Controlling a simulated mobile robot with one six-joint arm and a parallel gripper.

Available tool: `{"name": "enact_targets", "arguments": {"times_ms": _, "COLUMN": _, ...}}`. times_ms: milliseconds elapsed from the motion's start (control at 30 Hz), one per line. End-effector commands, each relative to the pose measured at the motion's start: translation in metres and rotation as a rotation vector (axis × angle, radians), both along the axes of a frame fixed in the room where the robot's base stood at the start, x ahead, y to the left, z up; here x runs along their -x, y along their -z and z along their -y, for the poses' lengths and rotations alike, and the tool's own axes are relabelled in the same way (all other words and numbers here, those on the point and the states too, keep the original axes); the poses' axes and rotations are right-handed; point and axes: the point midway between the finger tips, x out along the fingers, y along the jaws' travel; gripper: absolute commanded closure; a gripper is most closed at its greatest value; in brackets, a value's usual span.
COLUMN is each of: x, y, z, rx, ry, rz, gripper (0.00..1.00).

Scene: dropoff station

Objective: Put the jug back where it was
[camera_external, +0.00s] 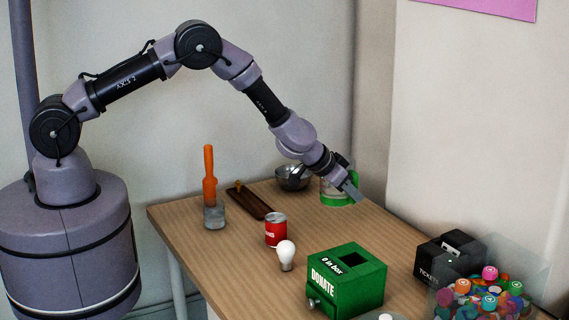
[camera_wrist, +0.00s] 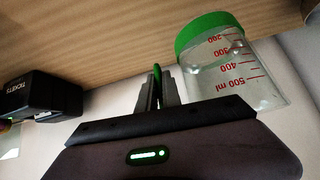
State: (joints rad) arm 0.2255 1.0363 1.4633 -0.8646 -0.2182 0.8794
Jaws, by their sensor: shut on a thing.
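The jug (camera_external: 337,199) is a clear measuring jug with a green base and red volume marks. It is at the far right corner of the table, and I cannot tell whether its base touches the tabletop. In the wrist view the jug (camera_wrist: 238,75) fills the upper right, its green base towards the table and its red marks facing the camera. My gripper (camera_external: 354,188) reaches down to it from the left. In the wrist view my gripper (camera_wrist: 158,80) is shut on a thin green part beside the jug, which looks like its handle. The arm hides part of the jug.
A metal bowl (camera_external: 293,179) stands left of the jug. A brown tray (camera_external: 249,203), an orange-handled tool (camera_external: 209,180), a red can (camera_external: 276,230) and a light bulb (camera_external: 286,253) stand further left and forward. A green donation box (camera_external: 345,285) and black ticket box (camera_external: 429,263) are in front.

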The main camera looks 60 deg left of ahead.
Motion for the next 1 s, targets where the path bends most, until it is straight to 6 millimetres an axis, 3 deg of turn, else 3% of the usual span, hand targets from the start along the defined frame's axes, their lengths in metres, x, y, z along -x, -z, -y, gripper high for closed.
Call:
{"name": "enact_targets", "arguments": {"times_ms": 33, "x": -0.001, "y": 0.019, "z": 0.000, "rx": 0.001, "ry": -0.001, "rz": 0.001, "gripper": 1.00}}
{"name": "enact_targets", "arguments": {"times_ms": 267, "x": -0.001, "y": 0.054, "z": 0.000, "rx": 0.001, "ry": -0.001, "rz": 0.002, "gripper": 1.00}}
{"name": "enact_targets", "arguments": {"times_ms": 633, "x": -0.001, "y": 0.054, "z": 0.000, "rx": 0.001, "ry": -0.001, "rz": 0.003, "gripper": 1.00}}
{"name": "enact_targets", "arguments": {"times_ms": 700, "x": 0.000, "y": 0.054, "z": 0.000, "rx": 0.001, "ry": -0.001, "rz": 0.002, "gripper": 0.79}}
{"name": "enact_targets", "arguments": {"times_ms": 767, "x": 0.000, "y": 0.054, "z": 0.000, "rx": 0.001, "ry": -0.001, "rz": 0.002, "gripper": 0.69}}
{"name": "enact_targets", "arguments": {"times_ms": 1000, "x": 0.000, "y": 0.054, "z": 0.000, "rx": 0.001, "ry": -0.001, "rz": 0.002, "gripper": 0.69}}
